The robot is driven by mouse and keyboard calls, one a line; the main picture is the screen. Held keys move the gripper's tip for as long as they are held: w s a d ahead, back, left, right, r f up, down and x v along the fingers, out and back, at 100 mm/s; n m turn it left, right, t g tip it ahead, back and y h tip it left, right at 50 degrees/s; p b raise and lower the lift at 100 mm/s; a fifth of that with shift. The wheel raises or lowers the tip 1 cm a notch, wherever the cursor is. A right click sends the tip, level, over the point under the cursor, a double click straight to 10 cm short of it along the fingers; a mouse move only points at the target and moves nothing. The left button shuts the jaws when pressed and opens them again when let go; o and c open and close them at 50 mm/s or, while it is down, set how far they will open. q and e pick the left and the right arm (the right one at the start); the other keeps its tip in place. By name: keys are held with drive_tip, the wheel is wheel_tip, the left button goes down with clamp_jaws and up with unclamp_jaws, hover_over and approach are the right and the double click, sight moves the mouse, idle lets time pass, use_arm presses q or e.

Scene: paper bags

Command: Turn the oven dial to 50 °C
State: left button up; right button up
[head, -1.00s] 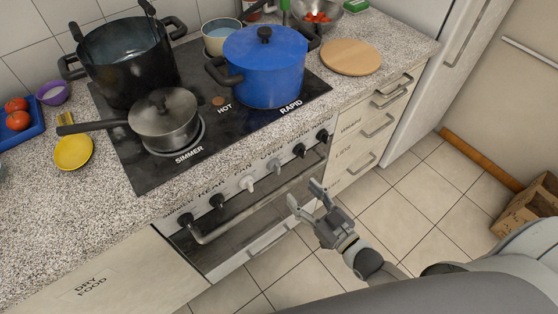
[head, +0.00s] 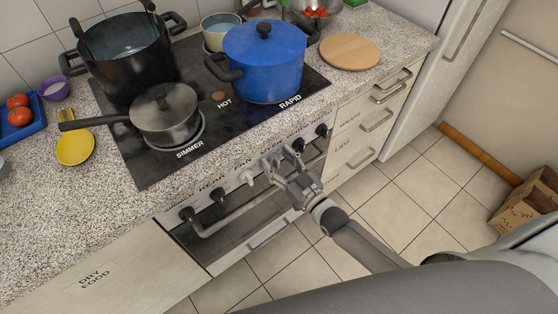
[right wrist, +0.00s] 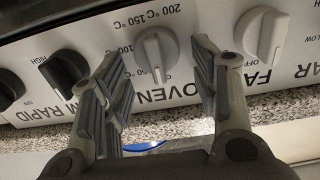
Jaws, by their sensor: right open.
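The white oven dial (right wrist: 155,52) is in the upper middle of the right wrist view, which shows the panel upside down. Temperature marks from 50 °C to 200 °C and the word OVEN surround it. Its ridge runs nearly up and down in that view; I cannot tell which end is the pointer. My right gripper (head: 278,164) is at the oven's front panel in the head view, largely covering this dial. In the right wrist view my right gripper (right wrist: 160,80) is open, one finger on each side of the dial, with visible gaps. My left gripper is out of view.
Another white knob (right wrist: 265,36) sits close beside the right finger in the wrist view, and a black knob (right wrist: 65,72) beside the left. The oven door handle (head: 225,218) runs below the knobs. A blue pot (head: 262,65) stands on the hob above.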

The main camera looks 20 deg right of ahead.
drive_tip(key=c, duration=1)
drive_tip(key=shift+m, duration=0.3)
drive_tip(key=m, duration=0.4)
drive_tip(key=shift+w+d+f, duration=0.1)
drive_tip(key=shift+d, duration=0.2)
drive_tip(key=shift+w+d+f+m+b, duration=0.15)
drive_tip(key=shift+m+b, duration=0.2)
drive_tip(key=shift+m, duration=0.95)
drive_tip(key=shift+s+d+f+m+b, duration=0.1)
drive_tip(key=shift+m+b, duration=0.25)
drive_tip(key=shift+m, duration=0.95)
drive_tip(key=o, duration=1)
